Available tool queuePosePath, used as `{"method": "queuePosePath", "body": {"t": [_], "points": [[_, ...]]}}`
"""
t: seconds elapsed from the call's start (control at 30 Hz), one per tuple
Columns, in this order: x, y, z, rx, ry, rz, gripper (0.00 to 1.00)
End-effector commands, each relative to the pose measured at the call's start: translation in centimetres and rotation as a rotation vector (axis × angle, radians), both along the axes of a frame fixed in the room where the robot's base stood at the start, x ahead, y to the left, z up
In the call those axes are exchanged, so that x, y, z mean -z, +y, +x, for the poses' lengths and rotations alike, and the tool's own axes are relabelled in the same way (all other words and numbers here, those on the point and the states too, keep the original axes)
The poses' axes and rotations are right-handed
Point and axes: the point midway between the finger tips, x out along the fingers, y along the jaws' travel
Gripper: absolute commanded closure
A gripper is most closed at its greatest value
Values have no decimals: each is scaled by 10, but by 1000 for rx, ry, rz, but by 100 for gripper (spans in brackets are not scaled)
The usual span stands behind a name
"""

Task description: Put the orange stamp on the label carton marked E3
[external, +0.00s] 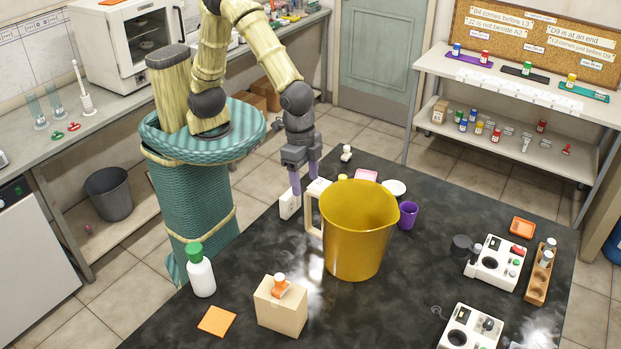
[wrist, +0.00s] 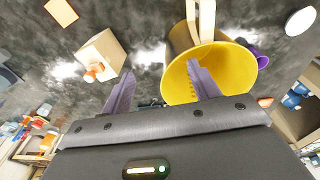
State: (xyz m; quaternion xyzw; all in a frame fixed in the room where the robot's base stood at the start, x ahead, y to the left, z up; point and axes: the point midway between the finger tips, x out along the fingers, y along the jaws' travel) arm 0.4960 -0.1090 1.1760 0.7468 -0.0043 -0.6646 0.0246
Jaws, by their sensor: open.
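The orange stamp (external: 281,289) stands on top of a tan cardboard box (external: 282,312) at the front of the dark table. In the wrist view the stamp (wrist: 94,73) and box (wrist: 101,47) are at upper left. My gripper (external: 304,187) is open and empty behind the yellow pitcher, well away from the stamp. Its two purple fingers also show in the wrist view (wrist: 162,88). A white carton-like block (external: 289,204) stands by the fingers. I cannot read E3 on any carton.
The large yellow pitcher (external: 357,235) stands mid-table, its handle towards my gripper. A white bottle with a green cap (external: 201,271) and an orange square (external: 217,321) are left of the box. A purple cup (external: 408,217) and white devices (external: 496,263) are to the right.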

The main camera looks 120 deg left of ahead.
Motion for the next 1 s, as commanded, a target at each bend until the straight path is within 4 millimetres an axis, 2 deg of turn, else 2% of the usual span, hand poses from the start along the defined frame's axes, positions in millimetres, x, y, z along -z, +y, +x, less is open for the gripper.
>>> {"method": "queuePosePath", "body": {"t": [0.03, 0.2, 0.3, 0.43, 0.57, 1.0], "points": [[-2, 20, -16, -7, -13, 1, 39], [1, 70, -73, 1, -62, 13, 39], [4, 92, -108, 9, -89, 26, 39], [9, 106, -140, 18, -111, 40, 39], [11, 110, -149, 24, -117, 45, 39], [11, 109, -148, 25, -115, 44, 39]]}}
